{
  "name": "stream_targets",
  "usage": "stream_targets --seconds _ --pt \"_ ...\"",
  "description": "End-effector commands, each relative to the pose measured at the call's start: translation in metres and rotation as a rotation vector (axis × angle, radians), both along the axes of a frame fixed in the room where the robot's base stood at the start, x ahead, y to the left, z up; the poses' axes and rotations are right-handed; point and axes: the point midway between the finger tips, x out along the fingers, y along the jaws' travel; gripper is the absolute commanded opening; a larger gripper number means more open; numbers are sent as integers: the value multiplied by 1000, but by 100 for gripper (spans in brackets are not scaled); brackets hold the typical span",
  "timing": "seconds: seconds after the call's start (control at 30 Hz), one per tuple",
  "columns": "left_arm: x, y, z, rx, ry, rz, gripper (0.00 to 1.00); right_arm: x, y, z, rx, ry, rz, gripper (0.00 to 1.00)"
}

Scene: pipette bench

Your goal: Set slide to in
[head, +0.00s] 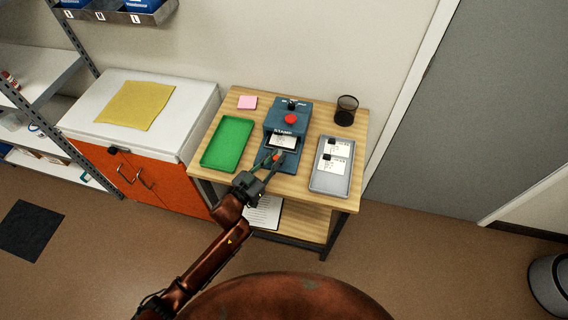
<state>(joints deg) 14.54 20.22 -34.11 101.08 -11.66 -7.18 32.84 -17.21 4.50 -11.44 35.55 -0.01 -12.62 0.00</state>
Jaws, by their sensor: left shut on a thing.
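A blue device (289,116) with a red button (291,119) on top stands at the back middle of the wooden table. A slide tray with a white label card (284,142) sticks out of its front, toward me. My left gripper (273,158) is shut at the front of this slide, over its near edge; its fingers hide what they hold, which looks like the slide's front part. How far the slide is out is hard to tell. My right gripper is not in view.
A green tray (228,143) lies left of the device, and a grey tray (331,183) with white cards lies right. A dark mesh cup (346,110) and a pink note pad (247,102) stand at the back. An orange cabinet (150,182) adjoins on the left.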

Motion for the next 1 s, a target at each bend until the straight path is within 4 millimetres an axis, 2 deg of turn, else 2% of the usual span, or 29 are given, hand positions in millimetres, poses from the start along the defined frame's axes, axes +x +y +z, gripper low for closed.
stream_targets --seconds 0.13,0.27,0.3,0.5,0.83,1.0 --pt "2 4 0 -2 0 7 0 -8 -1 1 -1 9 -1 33" --pt "2 5 0 -2 0 8 0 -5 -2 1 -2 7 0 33" --pt "2 4 0 -2 0 8 19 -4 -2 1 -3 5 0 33" --pt "2 4 0 -2 0 6 33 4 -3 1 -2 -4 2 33" --pt "-1 6 -1 -2 1 6 33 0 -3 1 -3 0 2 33" --pt "-18 19 -1 0 1 7 33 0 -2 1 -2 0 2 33"
